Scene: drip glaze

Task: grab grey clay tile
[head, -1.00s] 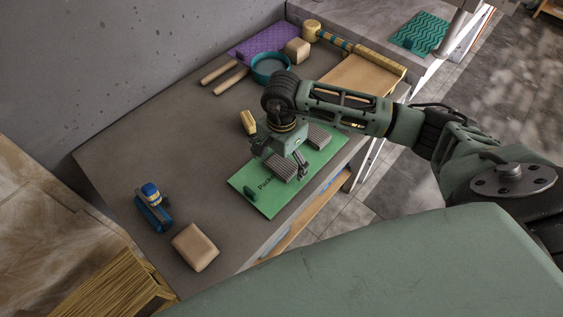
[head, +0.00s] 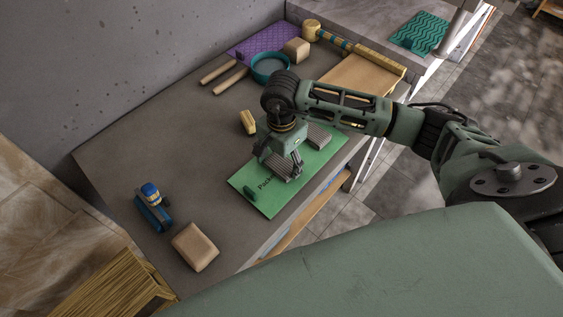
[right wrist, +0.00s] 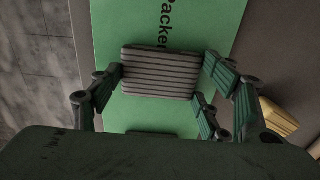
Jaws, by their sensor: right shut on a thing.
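A grey ribbed clay tile (right wrist: 160,72) lies over the green mat printed "Packer" (right wrist: 120,30), between the fingers of my right gripper (right wrist: 163,75) in the right wrist view. The gripper is shut on it, with fingers at its two short ends. In the head view my right gripper (head: 283,166) points down over the green mat (head: 262,205), and the tile (head: 277,166) shows partly behind the fingers. A second grey ribbed tile (head: 319,136) lies at the mat's far end. My left gripper is not in view.
A yellow block (head: 248,122) sits beside the mat. A teal bowl (head: 271,68), a purple mat (head: 262,42) and wooden rods (head: 225,75) are at the back.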

